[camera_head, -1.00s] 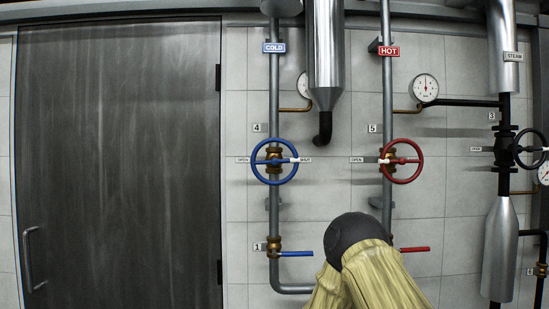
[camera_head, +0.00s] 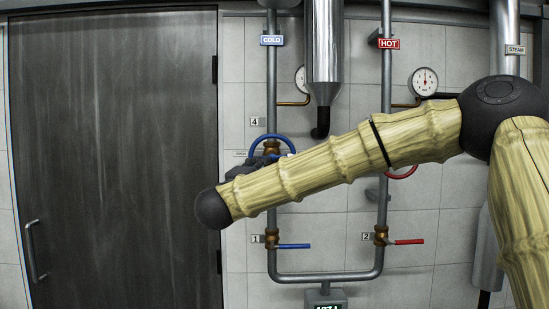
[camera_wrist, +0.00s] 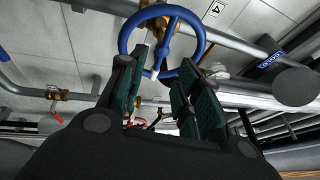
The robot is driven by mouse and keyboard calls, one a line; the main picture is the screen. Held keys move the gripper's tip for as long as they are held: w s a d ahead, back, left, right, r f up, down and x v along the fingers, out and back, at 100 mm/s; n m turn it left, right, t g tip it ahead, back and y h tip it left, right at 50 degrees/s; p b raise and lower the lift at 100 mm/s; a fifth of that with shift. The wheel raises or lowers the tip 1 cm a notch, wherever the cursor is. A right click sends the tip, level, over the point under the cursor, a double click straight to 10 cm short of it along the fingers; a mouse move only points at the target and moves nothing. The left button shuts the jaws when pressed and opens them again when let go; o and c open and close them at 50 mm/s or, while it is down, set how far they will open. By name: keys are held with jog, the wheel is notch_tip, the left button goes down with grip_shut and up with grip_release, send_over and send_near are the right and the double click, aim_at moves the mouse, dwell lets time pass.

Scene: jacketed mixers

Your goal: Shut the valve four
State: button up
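Valve four is a blue handwheel (camera_head: 272,138) on the cold pipe, beside the label 4 (camera_head: 257,122). My arm covers its lower part in the head view, so its marker against the open and shut signs cannot be read. In the wrist view the blue wheel (camera_wrist: 160,10) is just ahead of my fingers, with its rim and spokes showing. My gripper (camera_wrist: 164,58) is open, its two green-padded fingers apart near the wheel's lower rim. I cannot tell whether they touch it. In the head view my gripper (camera_head: 262,163) is mostly hidden behind my forearm.
A red handwheel (camera_head: 402,173) on the hot pipe is mostly hidden by my arm. Below are a blue lever (camera_head: 294,246) and a red lever (camera_head: 409,241). A grey steel cylinder (camera_head: 322,50) hangs between the pipes. A large door (camera_head: 115,120) stands left.

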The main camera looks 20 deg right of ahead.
aim_at(273, 158)
jog(key=p+x, duration=0.4)
jog(key=x, duration=0.7)
jog(key=shift+s, duration=0.1)
jog(key=shift+r, duration=0.1)
grip_shut()
